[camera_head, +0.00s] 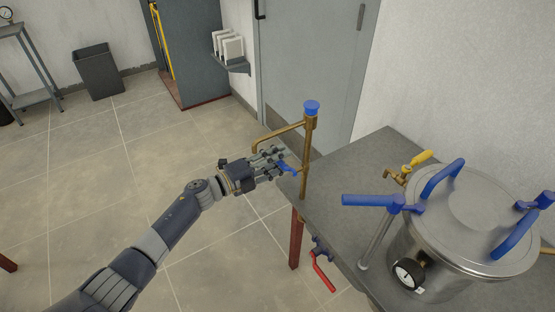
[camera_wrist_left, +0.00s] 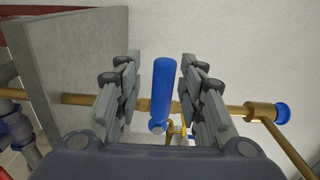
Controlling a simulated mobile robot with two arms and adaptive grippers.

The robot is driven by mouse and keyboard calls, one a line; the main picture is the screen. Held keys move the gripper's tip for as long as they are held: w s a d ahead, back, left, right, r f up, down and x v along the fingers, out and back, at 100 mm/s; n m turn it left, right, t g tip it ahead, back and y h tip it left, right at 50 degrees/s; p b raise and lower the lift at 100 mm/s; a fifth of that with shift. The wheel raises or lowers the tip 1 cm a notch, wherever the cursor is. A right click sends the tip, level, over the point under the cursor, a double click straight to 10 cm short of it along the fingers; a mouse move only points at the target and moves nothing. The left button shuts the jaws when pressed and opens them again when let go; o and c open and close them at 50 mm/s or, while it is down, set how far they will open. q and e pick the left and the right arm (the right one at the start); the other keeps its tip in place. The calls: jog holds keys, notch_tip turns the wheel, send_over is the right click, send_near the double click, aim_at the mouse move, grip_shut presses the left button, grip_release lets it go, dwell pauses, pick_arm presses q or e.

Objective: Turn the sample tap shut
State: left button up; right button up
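A brass standpipe (camera_head: 306,155) with a blue cap (camera_head: 312,106) and a side spout (camera_head: 275,135) rises at the table's left edge. It has a small blue lever handle (camera_head: 288,168). My left gripper (camera_head: 279,160) is at this handle. In the left wrist view the blue handle (camera_wrist_left: 163,88) lies between the two open fingers (camera_wrist_left: 160,68), with a gap on each side, in front of the brass pipe (camera_wrist_left: 75,99). A second brass tap with a yellow handle (camera_head: 421,158) is on the steel vessel, away from the gripper. My right gripper is out of view.
The grey table (camera_head: 345,185) carries the steel vessel (camera_head: 470,225) with blue clamp handles, a gauge (camera_head: 408,274) and a long blue lever (camera_head: 368,200). A red-handled valve (camera_head: 322,272) hangs below the table edge.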

pick_arm(q)
jog(key=v, duration=1.2)
dwell(0.4)
